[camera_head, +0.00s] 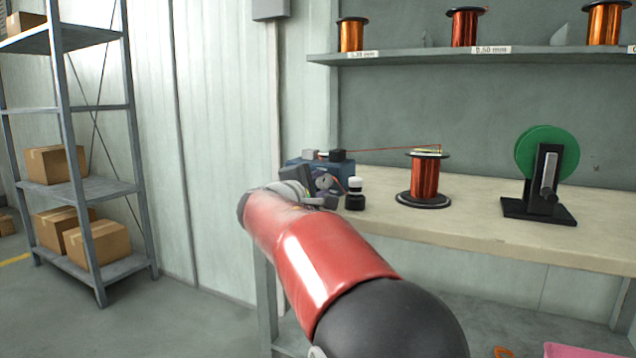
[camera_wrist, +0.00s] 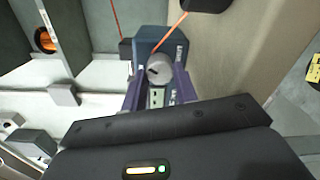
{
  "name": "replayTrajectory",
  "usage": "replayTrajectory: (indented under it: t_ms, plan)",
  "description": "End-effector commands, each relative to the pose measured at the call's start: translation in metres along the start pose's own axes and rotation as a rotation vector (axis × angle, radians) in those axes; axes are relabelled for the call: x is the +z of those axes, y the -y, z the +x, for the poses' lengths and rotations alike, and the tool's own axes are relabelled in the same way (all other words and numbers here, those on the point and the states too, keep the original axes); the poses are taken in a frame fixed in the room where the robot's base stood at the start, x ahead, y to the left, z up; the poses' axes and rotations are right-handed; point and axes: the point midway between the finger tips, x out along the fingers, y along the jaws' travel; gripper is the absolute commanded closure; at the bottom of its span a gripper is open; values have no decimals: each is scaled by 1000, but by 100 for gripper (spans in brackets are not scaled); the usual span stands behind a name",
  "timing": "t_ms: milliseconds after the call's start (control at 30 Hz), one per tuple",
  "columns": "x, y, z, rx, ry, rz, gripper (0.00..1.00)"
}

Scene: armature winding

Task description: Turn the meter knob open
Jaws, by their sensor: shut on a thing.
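The meter is a blue box (camera_head: 345,168) at the left end of the bench, partly hidden behind my wrist in the head view. It also shows in the wrist view (camera_wrist: 172,36). Its round grey knob (camera_wrist: 159,74) has a dark slot mark and faces the wrist camera. My gripper (camera_wrist: 158,78) reaches the meter's front, with one purple finger on each side of the knob, and is shut on it. In the head view my gripper (camera_head: 318,184) is seen from behind, so the finger contact is mostly hidden there.
A copper wire spool (camera_head: 425,178) stands right of the meter, with a wire running between them. A small black-and-white bottle (camera_head: 355,194) stands close to my gripper. A green-wheeled winder (camera_head: 533,152) is farther right. A shelf of spools (camera_head: 560,55) hangs above.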

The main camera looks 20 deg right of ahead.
Motion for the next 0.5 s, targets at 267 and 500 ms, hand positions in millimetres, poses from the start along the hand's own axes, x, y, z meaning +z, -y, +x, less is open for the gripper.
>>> replayTrajectory:
  t_ms: [267, 500]
  plan:
    - [-1, -1, 0, -2, 3, -264, 94]
    - [-1, 0, 0, -2, 7, -493, 94]
